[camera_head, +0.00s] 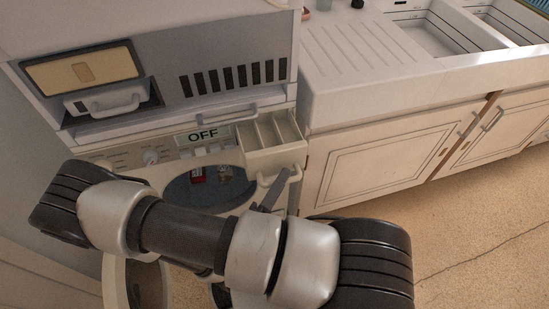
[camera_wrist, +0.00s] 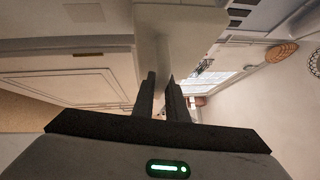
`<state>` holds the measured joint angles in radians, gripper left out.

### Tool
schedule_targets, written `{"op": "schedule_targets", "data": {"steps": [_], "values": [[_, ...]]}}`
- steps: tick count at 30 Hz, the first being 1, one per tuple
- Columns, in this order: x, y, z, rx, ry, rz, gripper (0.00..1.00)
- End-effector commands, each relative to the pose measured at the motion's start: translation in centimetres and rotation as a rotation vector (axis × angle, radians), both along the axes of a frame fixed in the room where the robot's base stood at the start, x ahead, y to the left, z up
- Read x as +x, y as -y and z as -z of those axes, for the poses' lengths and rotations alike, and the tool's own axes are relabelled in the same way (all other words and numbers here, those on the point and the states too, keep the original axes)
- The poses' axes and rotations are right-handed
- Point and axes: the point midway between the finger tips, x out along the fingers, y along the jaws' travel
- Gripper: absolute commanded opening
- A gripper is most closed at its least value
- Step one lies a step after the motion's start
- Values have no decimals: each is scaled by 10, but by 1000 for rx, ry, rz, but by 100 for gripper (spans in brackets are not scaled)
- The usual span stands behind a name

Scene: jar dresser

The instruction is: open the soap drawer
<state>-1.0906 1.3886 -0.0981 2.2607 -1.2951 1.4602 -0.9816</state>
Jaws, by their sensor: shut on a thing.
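The soap drawer (camera_head: 272,157) of the white washing machine is pulled out in the head view, with its open-topped compartments showing. Its handle (camera_head: 293,175) is at the front, below the compartments. My gripper (camera_head: 275,183) is at this handle, with its fingers shut on it. In the wrist view, the two fingers of my gripper (camera_wrist: 161,82) point at the pale drawer front (camera_wrist: 185,30) and stand a little apart.
The washing machine's round door (camera_head: 117,285) hangs open at lower left, partly behind my arm. Its drum opening (camera_head: 232,183) holds small red and pale items. A microwave-like unit (camera_head: 225,50) stands above. Cabinets (camera_head: 365,165) and a sink counter (camera_head: 360,85) lie right. The floor (camera_head: 480,225) there is clear.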

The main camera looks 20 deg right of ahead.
Motion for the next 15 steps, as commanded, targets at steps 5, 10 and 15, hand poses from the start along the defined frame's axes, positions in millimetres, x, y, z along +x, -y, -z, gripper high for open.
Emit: {"op": "schedule_targets", "data": {"steps": [5, 10, 15], "values": [[-11, -1, 1, 3, -1, -3, 0], [-10, -1, 1, 3, -1, -3, 0], [-10, -1, 1, 2, 0, -2, 29]]}}
